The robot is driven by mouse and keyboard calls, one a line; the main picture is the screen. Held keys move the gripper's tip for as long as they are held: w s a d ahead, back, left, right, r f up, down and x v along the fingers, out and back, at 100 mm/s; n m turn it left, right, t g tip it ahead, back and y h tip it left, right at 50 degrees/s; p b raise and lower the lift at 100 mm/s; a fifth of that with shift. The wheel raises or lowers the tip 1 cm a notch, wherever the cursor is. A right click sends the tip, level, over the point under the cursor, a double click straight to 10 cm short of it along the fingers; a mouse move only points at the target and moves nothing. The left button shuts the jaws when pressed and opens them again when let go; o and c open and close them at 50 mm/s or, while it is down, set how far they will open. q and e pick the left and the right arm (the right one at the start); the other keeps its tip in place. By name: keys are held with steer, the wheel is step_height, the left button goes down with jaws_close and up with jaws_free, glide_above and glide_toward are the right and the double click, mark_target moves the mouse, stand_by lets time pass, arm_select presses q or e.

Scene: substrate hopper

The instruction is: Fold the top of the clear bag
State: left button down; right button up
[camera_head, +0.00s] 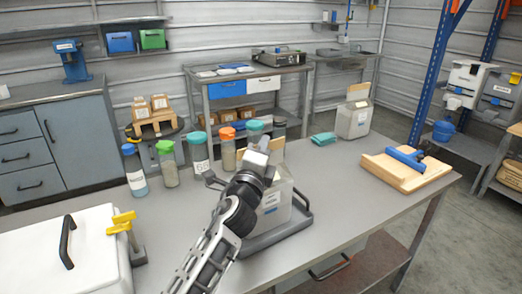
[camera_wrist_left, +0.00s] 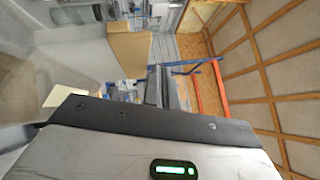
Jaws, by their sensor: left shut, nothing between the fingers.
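The clear bag (camera_head: 283,204) is a pale, see-through, boxy bag with a label on its front. It stands in a dark grey tray (camera_head: 290,229) at the middle of the table, in the head view. My left arm crosses in front of it and hides its left side and part of its top. My left gripper (camera_head: 257,150) is shut and empty at the height of the bag's top edge; I cannot tell whether it touches the bag. My right gripper is in neither view.
Several capped bottles (camera_head: 198,155) stand in a row left of and behind the tray. A white box with a black handle (camera_head: 66,242) is at front left. A similar pale container (camera_head: 352,121) stands at the back, a wooden board with a blue tool (camera_head: 405,169) at right.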

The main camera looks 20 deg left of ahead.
arm_select(q)
steer(key=s+d+r+p, duration=0.1)
steer(key=s+r, duration=0.1)
steer(key=s, duration=0.4)
steer(key=s+d+r+p, duration=0.1)
steer(key=s+d, duration=0.1)
steer(key=s, duration=0.4)
steer(key=s+a+f+n+g+h, duration=0.1)
steer(key=s+f+n+g, duration=0.25)
steer(key=f, duration=0.65)
steer(key=s+a+f+n+g+h, duration=0.15)
steer(key=s+f+n, duration=0.3)
steer(key=f, duration=0.45)
steer(key=s+f+n+g, duration=0.5)
steer(key=s+f+n, duration=0.5)
steer(key=s+f, duration=0.3)
steer(key=shift+s+a+f+g, duration=0.15)
steer(key=shift+s+g, duration=0.15)
steer(key=shift+s, duration=0.05)
